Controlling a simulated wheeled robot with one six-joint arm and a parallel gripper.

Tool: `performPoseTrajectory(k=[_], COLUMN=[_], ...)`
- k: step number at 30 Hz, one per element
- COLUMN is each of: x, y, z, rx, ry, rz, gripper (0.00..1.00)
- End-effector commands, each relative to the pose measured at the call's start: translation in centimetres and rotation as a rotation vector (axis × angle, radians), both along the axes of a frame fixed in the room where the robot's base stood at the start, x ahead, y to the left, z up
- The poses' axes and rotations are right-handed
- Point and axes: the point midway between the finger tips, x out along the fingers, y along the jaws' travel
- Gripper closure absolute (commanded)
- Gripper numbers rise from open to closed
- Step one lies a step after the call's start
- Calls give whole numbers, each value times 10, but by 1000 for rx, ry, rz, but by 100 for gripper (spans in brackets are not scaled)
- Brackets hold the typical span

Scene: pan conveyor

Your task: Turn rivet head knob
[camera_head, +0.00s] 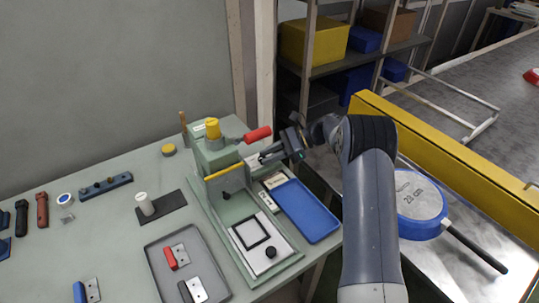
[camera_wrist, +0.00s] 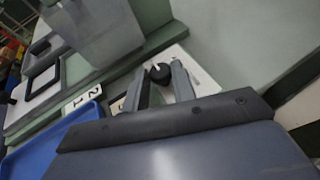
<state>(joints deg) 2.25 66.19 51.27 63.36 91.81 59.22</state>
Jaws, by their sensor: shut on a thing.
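The knob (camera_wrist: 160,73) is black with a white pointer line and sits on a white plate (camera_wrist: 199,81) in the wrist view. My gripper (camera_wrist: 160,82) has one finger on each side of it and is shut on it. In the head view my gripper (camera_head: 265,157) is at the right side of the green press (camera_head: 212,157), by the white plate. The knob itself is hidden or too small to make out there. The press has a yellow cap (camera_head: 212,128) and a red-handled lever (camera_head: 257,135) just above my gripper.
A blue tray (camera_head: 307,211) lies below my gripper. A grey tray (camera_head: 160,262) with handle parts stands front left. A second black knob (camera_head: 271,252) is on the press base.

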Motion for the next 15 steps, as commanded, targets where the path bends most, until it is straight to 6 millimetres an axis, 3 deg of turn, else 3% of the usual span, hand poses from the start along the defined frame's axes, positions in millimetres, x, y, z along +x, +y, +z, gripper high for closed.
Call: performPoseTrajectory(k=[4,5,11,15], x=[0,0,0,0], y=[0,0,0,0], z=[1,1,1,1], rx=[1,1,1,0], ry=[-2,-2,-1,-1], rz=[1,0,-1,-1], gripper=[98,73,57,55])
